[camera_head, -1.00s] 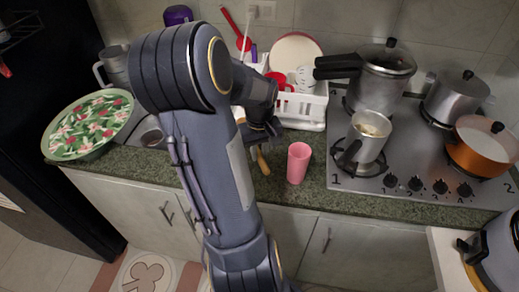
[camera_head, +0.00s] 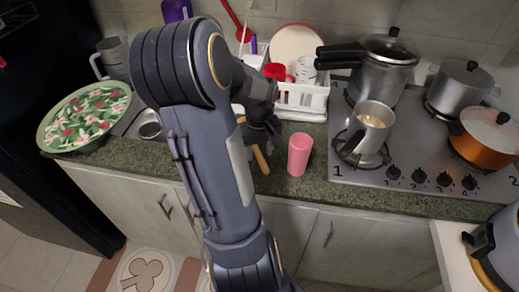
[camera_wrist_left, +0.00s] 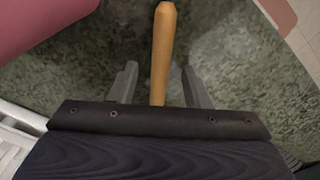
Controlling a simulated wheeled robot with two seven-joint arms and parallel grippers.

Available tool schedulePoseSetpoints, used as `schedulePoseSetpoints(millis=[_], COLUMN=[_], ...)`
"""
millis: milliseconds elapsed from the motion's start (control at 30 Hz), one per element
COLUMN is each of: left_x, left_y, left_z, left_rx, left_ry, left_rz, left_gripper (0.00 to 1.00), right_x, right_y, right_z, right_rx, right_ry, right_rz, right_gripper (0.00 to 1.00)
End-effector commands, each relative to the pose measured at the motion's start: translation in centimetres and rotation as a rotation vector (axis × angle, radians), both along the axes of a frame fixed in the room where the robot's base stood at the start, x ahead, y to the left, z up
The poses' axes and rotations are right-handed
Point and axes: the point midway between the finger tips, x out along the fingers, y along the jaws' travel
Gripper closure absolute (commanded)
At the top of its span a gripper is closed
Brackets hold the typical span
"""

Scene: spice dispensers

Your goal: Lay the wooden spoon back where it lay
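The wooden spoon's handle (camera_head: 261,160) shows in the head view on the green counter, left of a pink cup (camera_head: 299,155). My left gripper (camera_head: 258,138) is low over the counter at the spoon, partly hidden by its own wrist. In the left wrist view the handle (camera_wrist_left: 162,50) runs between the two fingers of the left gripper (camera_wrist_left: 160,88). The fingers stand apart, with a gap on both sides of the handle. The spoon's other end is hidden below the gripper. My right gripper is not in view.
The pink cup stands close by; it also shows in the left wrist view (camera_wrist_left: 40,22). A white dish rack (camera_head: 303,100) is behind. The hob (camera_head: 400,160) with several pots is at right. A flowered green tray (camera_head: 88,118) is at left. The counter's front edge is near.

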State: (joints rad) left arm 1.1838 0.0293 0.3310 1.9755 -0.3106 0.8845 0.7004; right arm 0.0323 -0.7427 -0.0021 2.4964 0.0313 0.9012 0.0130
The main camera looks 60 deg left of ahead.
Motion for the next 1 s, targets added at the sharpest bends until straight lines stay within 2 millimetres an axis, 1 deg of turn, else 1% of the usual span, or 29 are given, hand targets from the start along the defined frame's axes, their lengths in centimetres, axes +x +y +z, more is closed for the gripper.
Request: schedulePoseSetpoints(millis=[133, 233, 500, 633, 767, 1000], left_x=[0.0, 0.0, 0.1, 0.0, 0.0, 0.0], left_y=[0.0, 0.1, 0.0, 0.0, 0.0, -0.1], left_z=[0.1, 0.9, 5.4, 7.0, 7.7, 7.8], left_rx=[0.0, 0.003, 0.004, 0.003, 0.001, 0.0], left_ry=[0.0, -0.002, -0.004, -0.003, -0.001, 0.0], left_rz=[0.0, 0.001, -0.002, 0.0, 0.001, 0.0], left_gripper=[0.56, 0.56, 0.56, 0.56, 0.56, 0.56], right_x=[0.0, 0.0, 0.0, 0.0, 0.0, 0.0], right_y=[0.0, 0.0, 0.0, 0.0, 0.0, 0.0], right_z=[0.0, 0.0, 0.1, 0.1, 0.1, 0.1], right_rx=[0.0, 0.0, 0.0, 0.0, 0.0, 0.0], right_ry=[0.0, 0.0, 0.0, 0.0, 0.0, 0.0], right_rz=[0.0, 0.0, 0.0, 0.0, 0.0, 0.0], right_gripper=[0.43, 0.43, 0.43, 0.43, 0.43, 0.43])
